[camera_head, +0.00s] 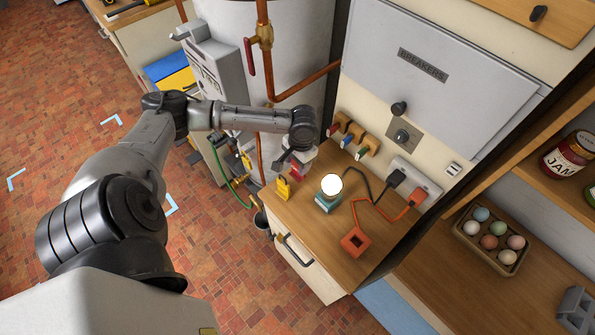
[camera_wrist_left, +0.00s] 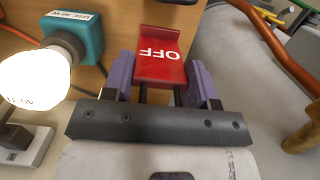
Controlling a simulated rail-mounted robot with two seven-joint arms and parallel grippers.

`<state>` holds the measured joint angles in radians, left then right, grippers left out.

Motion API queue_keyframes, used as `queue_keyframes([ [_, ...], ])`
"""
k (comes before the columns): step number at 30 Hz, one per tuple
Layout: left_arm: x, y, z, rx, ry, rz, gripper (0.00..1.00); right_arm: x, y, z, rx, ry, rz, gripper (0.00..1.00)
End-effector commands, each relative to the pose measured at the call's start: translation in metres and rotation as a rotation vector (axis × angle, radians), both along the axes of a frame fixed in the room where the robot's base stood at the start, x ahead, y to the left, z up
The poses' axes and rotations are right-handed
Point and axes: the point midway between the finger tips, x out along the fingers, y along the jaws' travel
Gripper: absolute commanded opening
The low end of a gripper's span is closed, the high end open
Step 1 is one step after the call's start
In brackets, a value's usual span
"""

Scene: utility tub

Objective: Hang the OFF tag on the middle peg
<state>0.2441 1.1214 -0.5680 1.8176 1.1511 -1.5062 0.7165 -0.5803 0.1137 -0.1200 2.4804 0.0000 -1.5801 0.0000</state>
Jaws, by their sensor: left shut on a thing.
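The red OFF tag (camera_wrist_left: 160,55) is between the purple finger pads of my left gripper (camera_wrist_left: 165,85) in the left wrist view, its white lettering upside down there. In the head view my left gripper (camera_head: 298,168) is low over the near left end of the wooden counter, with a bit of red at its tip. The wooden peg rack (camera_head: 357,130) is on the wall below the breaker panel, right of and beyond the gripper, apart from it. My right gripper is out of view.
A lit bulb (camera_head: 331,184) in a teal base (camera_head: 327,203) stands close to the gripper's right. A yellow piece (camera_head: 283,188) is just left of the gripper. Cords run to the outlet (camera_head: 415,181); an orange square block (camera_head: 355,241) lies in front. Copper pipes (camera_head: 265,60) rise at the left.

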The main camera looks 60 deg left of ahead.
Motion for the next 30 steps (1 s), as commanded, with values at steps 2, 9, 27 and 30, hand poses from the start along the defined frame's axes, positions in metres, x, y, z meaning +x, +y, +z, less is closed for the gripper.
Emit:
queue_keyframes([
  [2, 0.000, 0.000, -0.010, -0.001, 0.001, 0.001, 0.30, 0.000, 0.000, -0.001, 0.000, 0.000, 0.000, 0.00],
  [9, 0.000, -0.001, -0.036, -0.001, 0.002, 0.002, 0.30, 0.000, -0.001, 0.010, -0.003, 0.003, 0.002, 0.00],
  [27, 0.000, 0.000, -0.051, 0.001, 0.000, 0.000, 0.53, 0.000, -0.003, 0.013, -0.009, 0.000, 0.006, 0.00],
  [30, 0.000, 0.000, -0.051, 0.001, 0.000, -0.001, 0.63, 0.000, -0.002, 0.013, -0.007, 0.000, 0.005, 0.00],
])
